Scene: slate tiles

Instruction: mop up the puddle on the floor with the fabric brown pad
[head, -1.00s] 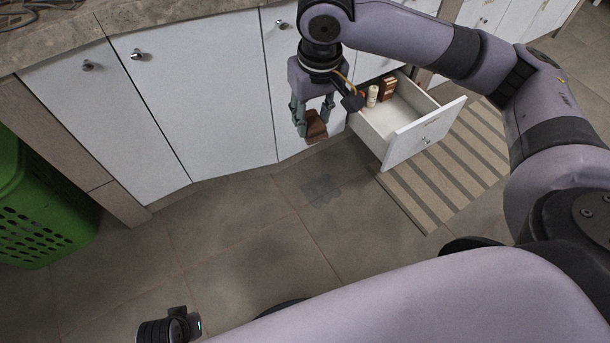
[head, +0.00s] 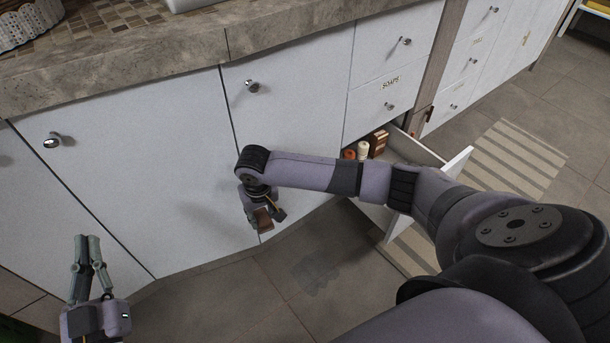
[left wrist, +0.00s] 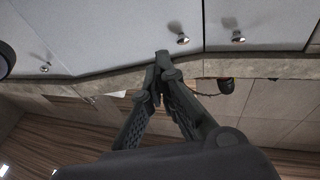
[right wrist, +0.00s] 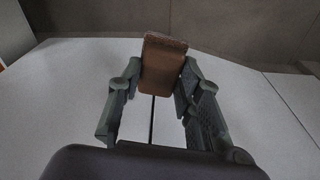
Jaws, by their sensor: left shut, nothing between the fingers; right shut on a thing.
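The brown pad (right wrist: 163,65) is held between the fingertips of my right gripper (right wrist: 160,80), which is shut on it. In the head view the pad (head: 264,218) hangs in my right gripper (head: 262,212) in front of the white cabinet doors, above the floor. The puddle (head: 316,270) is a dark, wet-looking patch on the grey floor tiles, right of and below the pad. The pad and puddle are apart. My left gripper (head: 88,242) is shut and empty at the lower left, in front of a cabinet door; its closed fingers (left wrist: 162,62) fill the middle of the left wrist view.
An open drawer (head: 448,170) juts out right of the puddle, with several small items inside, including a brown box (head: 378,143). A striped mat (head: 512,160) lies beyond it. A stone countertop (head: 150,67) runs above the cabinets.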

